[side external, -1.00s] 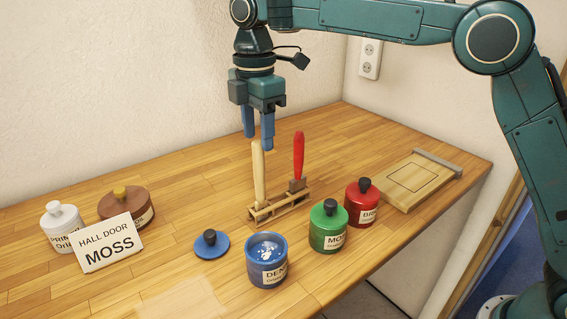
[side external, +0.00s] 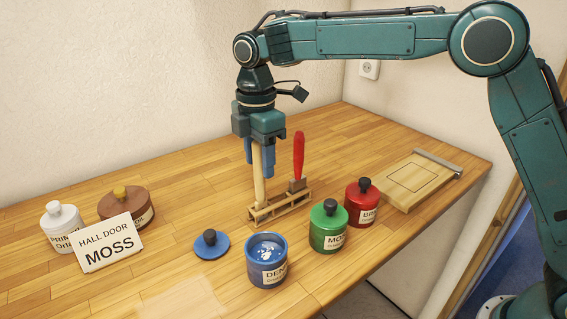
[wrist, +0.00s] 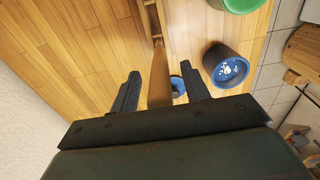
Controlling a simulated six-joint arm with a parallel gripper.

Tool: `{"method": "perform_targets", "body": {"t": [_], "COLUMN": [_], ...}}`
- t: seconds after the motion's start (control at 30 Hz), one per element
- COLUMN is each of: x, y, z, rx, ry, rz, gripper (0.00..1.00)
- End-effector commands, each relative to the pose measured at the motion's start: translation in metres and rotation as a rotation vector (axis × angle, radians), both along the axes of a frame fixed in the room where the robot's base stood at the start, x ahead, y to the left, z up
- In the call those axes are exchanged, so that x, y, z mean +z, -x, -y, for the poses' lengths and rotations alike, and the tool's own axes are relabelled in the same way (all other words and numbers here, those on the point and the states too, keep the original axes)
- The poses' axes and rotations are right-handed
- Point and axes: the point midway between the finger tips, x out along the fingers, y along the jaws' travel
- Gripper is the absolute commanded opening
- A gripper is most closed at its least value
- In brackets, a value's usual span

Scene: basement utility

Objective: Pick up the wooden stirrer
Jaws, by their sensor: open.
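The wooden stirrer (side external: 258,176) stands upright in a small wooden rack (side external: 281,208) in the side view. My gripper (side external: 259,163) is lowered around the stirrer's upper part, with blue fingers pointing down. In the wrist view the stirrer (wrist: 160,80) lies between the two fingertips of my gripper (wrist: 160,84), which are apart with a gap on each side of it. Whether a finger touches it cannot be seen in the side view.
A red-handled tool (side external: 298,155) stands in the same rack, close right. An open blue tin (side external: 266,272), its lid (side external: 210,244), a green tin (side external: 328,228) and a red tin (side external: 362,205) stand nearby. A "HALL DOOR MOSS" card (side external: 107,243) is left. A wooden board (side external: 415,183) lies right.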

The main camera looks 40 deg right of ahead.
Motion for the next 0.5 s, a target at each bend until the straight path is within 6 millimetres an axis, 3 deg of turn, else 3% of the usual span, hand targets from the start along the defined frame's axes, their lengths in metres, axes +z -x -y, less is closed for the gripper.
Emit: {"method": "perform_targets", "body": {"t": [0.5], "x": [-0.0009], "y": [0.0000], "z": [-0.0001], "rx": [0.000], "ry": [0.000], "rz": [0.000], "gripper": [0.44]}}
